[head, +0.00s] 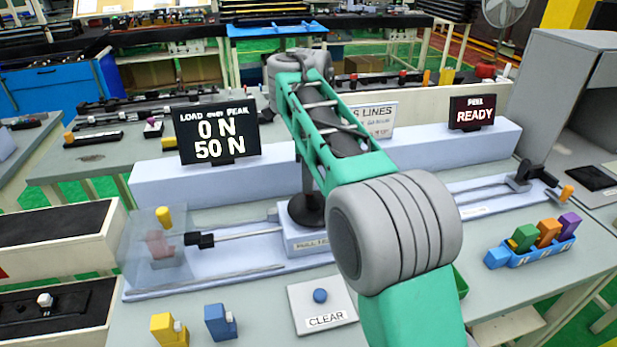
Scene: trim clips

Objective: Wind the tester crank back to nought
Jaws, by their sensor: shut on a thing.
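The pull tester (305,243) stands mid-bench, a pale box with a partly hidden label. A dark round part (306,210) sits on top of it, beneath a narrow upright piece that runs up behind my arm. I cannot tell whether this is the crank's hub. My arm crosses the middle of the head view and hides the space behind it, and I cannot make out my gripper's fingers. A rod runs left from the box to a black clamp (200,240) beside a clear guard with a yellow clip (164,217). The display (217,130) reads load 0 N, peak 50 N.
A CLEAR button (320,296) is on a plate in front. Yellow (168,330) and blue (220,322) clips stand at the front left. A blue rack (540,252) holds coloured clips at right. The peel display (472,113) reads READY, above another slide with a black block (525,176).

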